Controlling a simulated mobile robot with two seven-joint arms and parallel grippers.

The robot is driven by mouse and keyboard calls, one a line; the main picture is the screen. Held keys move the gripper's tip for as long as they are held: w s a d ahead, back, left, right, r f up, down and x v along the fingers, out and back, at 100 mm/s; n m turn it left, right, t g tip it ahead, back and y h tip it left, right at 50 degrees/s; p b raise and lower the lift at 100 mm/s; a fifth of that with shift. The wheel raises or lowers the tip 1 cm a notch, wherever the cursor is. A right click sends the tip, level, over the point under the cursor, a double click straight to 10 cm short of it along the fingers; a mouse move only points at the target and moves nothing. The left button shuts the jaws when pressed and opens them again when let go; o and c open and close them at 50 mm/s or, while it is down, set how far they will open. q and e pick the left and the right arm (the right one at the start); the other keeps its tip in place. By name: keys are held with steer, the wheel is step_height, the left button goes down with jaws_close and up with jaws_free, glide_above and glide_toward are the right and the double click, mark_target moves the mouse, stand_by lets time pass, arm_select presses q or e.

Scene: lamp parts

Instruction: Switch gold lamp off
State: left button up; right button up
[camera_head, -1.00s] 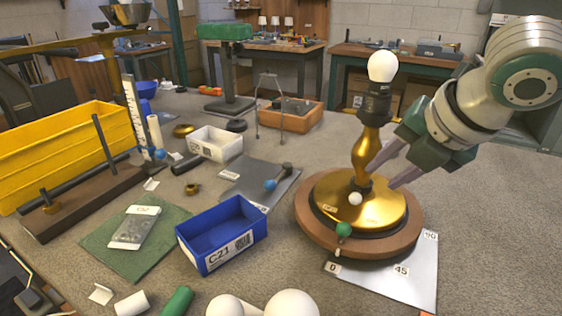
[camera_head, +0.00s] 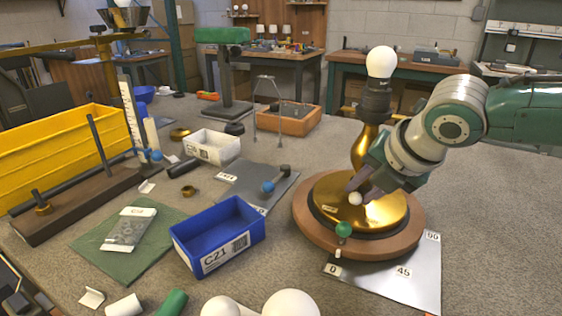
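The gold lamp (camera_head: 367,139) stands upright on a round wooden disc (camera_head: 309,225). It has a white bulb (camera_head: 381,61), a black socket (camera_head: 376,98), a gold stem and a wide gold base (camera_head: 331,192). I cannot tell whether the bulb is lit. A small white knob (camera_head: 355,199) sits on the base's front, and a green ball (camera_head: 344,229) is at the disc's front edge. My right gripper (camera_head: 361,192) reaches in from the right, fingers apart, tips low over the base close to the white knob. I cannot tell whether they touch it. My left gripper is not in view.
A plate marked with angles (camera_head: 425,271) lies under the disc. A blue bin (camera_head: 190,254) stands to the left, with a white bin (camera_head: 212,147), grey plate (camera_head: 231,187) and yellow crate (camera_head: 60,145) beyond. White round shapes (camera_head: 291,303) are at the bottom edge. The right side is clear.

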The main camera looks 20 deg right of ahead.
jaws_close()
steer(key=shift+w+a+r+m+h+p, duration=0.1)
steer(key=shift+w+a+m+h+p, duration=0.15)
steer(key=shift+m+p, duration=0.3)
steer(key=shift+w+a+r+m+h+p, duration=0.1)
steer(key=shift+m+h+p, duration=0.25)
steer(key=shift+m+p, duration=0.15)
steer(key=shift+w+a+f+m+g+h+p, duration=0.15)
steer(key=shift+m+h+p, duration=0.1)
steer(key=shift+m, duration=0.3)
steer(key=shift+w+a+r+m+g+h+p, duration=0.15)
steer(key=shift+m+h, duration=0.1)
steer(key=shift+m, duration=0.25)
steer(key=shift+w+a+f+m+h, duration=0.15)
steer(key=shift+w+m+h, duration=0.15)
steer(key=shift+m+h, duration=0.45)
steer(key=shift+m+g, duration=0.25)
steer(key=shift+g, duration=0.05)
